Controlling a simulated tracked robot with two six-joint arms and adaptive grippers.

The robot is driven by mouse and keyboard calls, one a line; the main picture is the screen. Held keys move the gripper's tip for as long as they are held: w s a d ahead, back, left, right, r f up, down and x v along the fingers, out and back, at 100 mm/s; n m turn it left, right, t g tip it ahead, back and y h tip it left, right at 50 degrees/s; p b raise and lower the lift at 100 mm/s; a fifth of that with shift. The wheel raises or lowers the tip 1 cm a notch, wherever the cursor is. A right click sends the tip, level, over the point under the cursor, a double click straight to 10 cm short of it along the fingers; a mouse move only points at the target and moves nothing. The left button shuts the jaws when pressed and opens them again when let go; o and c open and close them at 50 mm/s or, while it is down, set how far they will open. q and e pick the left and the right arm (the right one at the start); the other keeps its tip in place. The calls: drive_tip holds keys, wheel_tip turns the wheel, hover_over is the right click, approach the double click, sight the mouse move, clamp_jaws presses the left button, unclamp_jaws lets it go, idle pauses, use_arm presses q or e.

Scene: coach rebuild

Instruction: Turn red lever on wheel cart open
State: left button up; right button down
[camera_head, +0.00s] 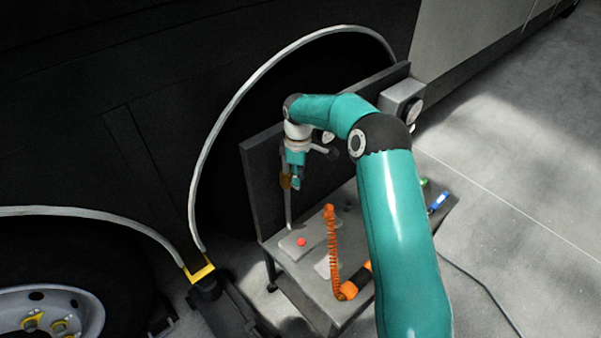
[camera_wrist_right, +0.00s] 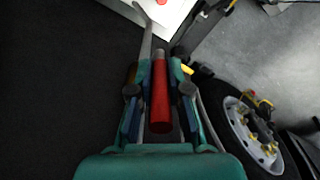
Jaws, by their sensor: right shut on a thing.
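The wheel cart (camera_head: 350,222) stands beside the dark wheel arch, with an upright dark panel (camera_head: 262,190) along its back edge. My right gripper (camera_head: 292,182) points down close in front of this panel. In the right wrist view the red lever (camera_wrist_right: 160,95) lies lengthwise between the two fingers (camera_wrist_right: 158,88), which are shut on it. Its far end is grey. In the head view the lever's red part is hidden by my gripper. A thin grey bar (camera_head: 288,212) runs down below the fingers. My left gripper is in neither view.
A plate with a red button (camera_head: 301,242) lies on the cart's left part. A coiled orange hose (camera_head: 332,245) stands near it. A grey box (camera_head: 402,97) sits at the panel's right end. A wheel (camera_head: 48,312) is at lower left.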

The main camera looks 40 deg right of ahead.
drive_tip(key=shift+s+d+f, duration=0.1)
drive_tip(key=shift+s+f, duration=0.1)
drive_tip(key=shift+f, duration=0.1)
drive_tip(key=c, duration=1.1)
unclamp_jaws()
drive_tip(key=shift+w+d, duration=0.1)
drive_tip(key=shift+r, duration=0.1)
drive_tip(key=shift+r, duration=0.1)
wheel_tip(320, 180, up, 12)
drive_tip(key=shift+f, duration=0.1)
drive_tip(key=shift+f, duration=0.1)
